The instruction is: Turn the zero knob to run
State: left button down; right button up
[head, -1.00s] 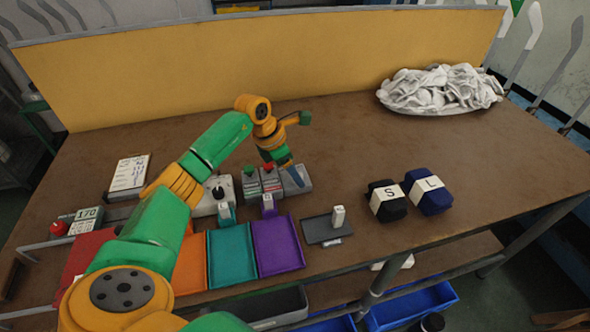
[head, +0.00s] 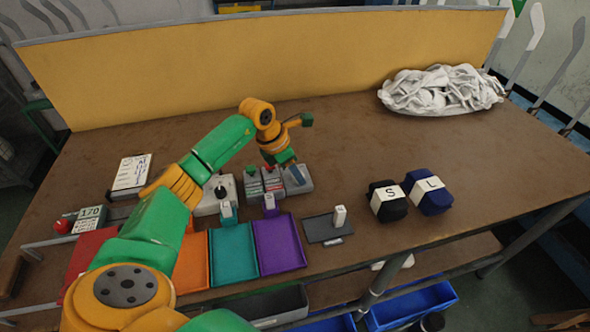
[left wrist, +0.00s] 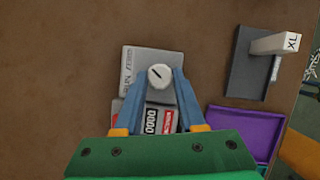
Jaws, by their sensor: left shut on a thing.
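The zero knob (left wrist: 160,75) is a small white round knob with a dark slanted line, on a grey box (left wrist: 146,57) lettered RUN and ZERO. My left gripper (left wrist: 161,84) has its blue fingertips on either side of the knob and is shut on it. In the head view, my left gripper (head: 291,164) points down onto the grey box (head: 299,182) at the right end of the counter row. The fingers hide the knob there. Which label the knob's line points at is too small to tell. My right gripper is not in view.
Counter boxes with a green button (head: 252,183) and red button (head: 271,179) stand just left. A box with a black knob (head: 220,190) is farther left. Coloured trays, including a purple one (head: 279,246), lie in front. Dark blocks S (head: 388,202) and L (head: 430,193) sit right.

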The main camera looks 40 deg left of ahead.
pick_arm(q)
jog(key=n+y+p, duration=0.1)
jog(key=n, duration=0.2)
jog(key=shift+d+r+t, duration=0.1)
jog(key=shift+t, duration=0.2)
jog(key=n+y, duration=0.1)
jog(key=n, duration=0.3)
jog(key=shift+d+y, duration=0.15)
jog(key=shift+y, duration=0.25)
jog(key=n, duration=0.2)
jog(key=n+y, duration=0.1)
jog(key=n, duration=0.1)
jog(key=shift+d+y+b, duration=0.15)
jog(key=shift+y+b, duration=0.15)
jog(key=shift+b, duration=0.05)
jog(key=n+g, duration=0.1)
jog(key=n, duration=0.1)
jog(key=n+y+b, duration=0.1)
jog(key=n, duration=0.2)
jog(key=shift+w+g+y, duration=0.15)
jog(key=shift+g+y, duration=0.15)
jog(key=shift+g, duration=0.1)
jog(key=shift+n+b, duration=0.3)
jog(key=shift+n, duration=0.2)
jog(key=c, duration=0.5)
grip_release()
jog(key=shift+d, duration=0.1)
